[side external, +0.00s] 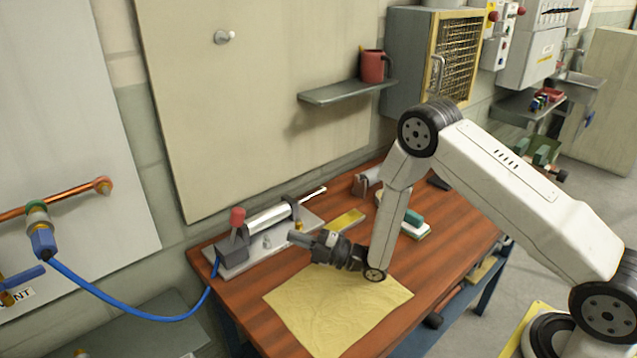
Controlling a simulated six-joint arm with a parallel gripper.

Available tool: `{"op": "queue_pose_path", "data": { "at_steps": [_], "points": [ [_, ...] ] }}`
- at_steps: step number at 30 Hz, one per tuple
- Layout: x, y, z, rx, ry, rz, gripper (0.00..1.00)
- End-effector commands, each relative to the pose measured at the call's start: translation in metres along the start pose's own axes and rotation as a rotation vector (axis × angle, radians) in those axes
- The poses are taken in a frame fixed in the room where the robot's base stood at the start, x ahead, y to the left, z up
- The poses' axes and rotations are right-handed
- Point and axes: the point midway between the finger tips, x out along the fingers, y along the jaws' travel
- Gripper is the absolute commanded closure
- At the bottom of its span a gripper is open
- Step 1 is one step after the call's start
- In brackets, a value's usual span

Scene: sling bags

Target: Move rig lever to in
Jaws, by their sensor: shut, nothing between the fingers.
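The rig is a pale cylinder (268,219) on a grey base plate (232,268) at the back left of the wooden bench. A small upright lever with a red knob (237,214) stands at its left end, on a dark block. I cannot tell from this view whether the lever is in or out. A thin rod (313,193) sticks out at the rig's right end. My gripper (295,236) is shut and empty. It points left, above the bench in front of the rig's right part, apart from the red knob and to its right.
A yellow cloth (340,305) lies on the bench under my wrist. A blue hose (140,312) runs from the wall tap to the rig's left end. A shelf (345,92) with a red mug (372,66) hangs above. A green-and-white block (414,222) lies behind my arm.

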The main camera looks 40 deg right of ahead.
Motion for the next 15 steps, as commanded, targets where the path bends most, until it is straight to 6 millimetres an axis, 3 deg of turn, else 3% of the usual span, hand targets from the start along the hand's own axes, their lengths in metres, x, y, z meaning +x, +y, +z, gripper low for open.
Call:
{"op": "queue_pose_path", "data": {
  "at_steps": [8, 15],
  "points": [
    [0.002, 0.000, 0.000, 0.000, 0.000, -0.001, 1.00],
    [0.017, 0.000, 0.000, -0.001, 0.001, 0.000, 1.00]
  ]
}}
